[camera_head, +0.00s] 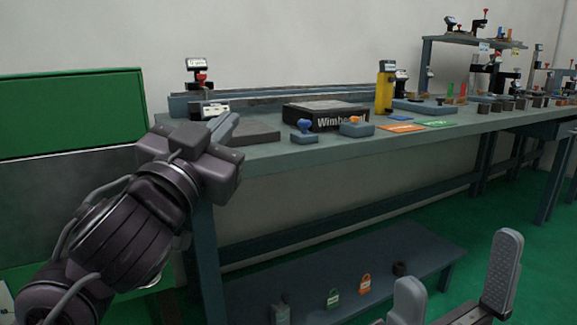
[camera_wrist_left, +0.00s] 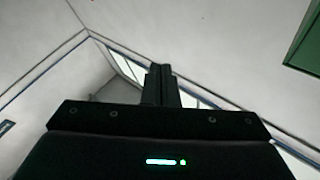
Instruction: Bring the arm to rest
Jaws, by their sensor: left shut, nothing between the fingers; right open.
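My left gripper (camera_head: 226,127) is at the left end of the workbench in the head view, its grey fingers together and pointing up and away. In the left wrist view the dark fingers (camera_wrist_left: 161,84) are shut with nothing between them, against wall and ceiling. My right gripper (camera_head: 455,295) is at the bottom right of the head view, its two grey fingers wide apart and empty. It is in front of the bench over the green floor.
The grey workbench (camera_head: 270,155) carries a black box labelled Wimber (camera_head: 328,116), a yellow cylinder (camera_head: 384,92), a block with a blue knob (camera_head: 304,134) and an orange card (camera_head: 400,128). A lower shelf (camera_head: 400,245) holds green and orange tags. Green floor (camera_head: 500,210) is clear at right.

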